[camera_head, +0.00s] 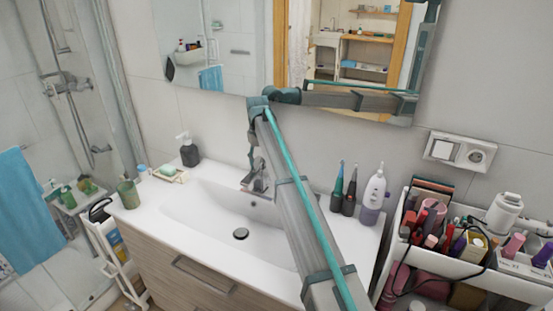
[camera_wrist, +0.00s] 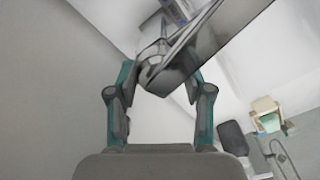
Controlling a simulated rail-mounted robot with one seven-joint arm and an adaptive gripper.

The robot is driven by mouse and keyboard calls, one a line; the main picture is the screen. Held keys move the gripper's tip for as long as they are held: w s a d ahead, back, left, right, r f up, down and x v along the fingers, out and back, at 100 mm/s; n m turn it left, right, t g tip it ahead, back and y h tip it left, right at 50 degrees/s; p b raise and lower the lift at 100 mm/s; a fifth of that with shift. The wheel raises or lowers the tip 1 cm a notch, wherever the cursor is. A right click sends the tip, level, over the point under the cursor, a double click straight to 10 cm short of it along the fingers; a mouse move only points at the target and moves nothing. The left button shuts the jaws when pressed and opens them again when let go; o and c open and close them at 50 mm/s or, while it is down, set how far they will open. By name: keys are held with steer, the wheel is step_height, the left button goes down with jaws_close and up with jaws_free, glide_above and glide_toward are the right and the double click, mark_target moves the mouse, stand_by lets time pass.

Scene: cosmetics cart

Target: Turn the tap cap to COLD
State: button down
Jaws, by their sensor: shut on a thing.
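The chrome tap (camera_head: 258,184) stands at the back of the white basin, under the mirror. In the wrist view its metal body (camera_wrist: 192,52) fills the space between my fingers and runs up to the right. My gripper (camera_wrist: 160,78) has one teal-and-grey finger on each side of the tap's cap and is shut on it. In the head view my arm comes down over the basin, and the gripper at the tap is small and partly hidden by the arm. No COLD marking can be read in either view.
A dark soap bottle (camera_head: 189,151), a soap dish (camera_head: 171,174) and a green cup (camera_head: 128,194) stand left of the basin (camera_head: 205,215). A full cosmetics cart (camera_head: 500,285) is at far right.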

mark_target(259, 157)
steer(key=shift+s, duration=0.1)
stand_by(0.3)
steer(key=shift+c, duration=2.4)
jaws_free()
steer(key=shift+r, duration=0.65)
step_height(259, 157, up, 11)
steer(key=shift+f, duration=0.15)
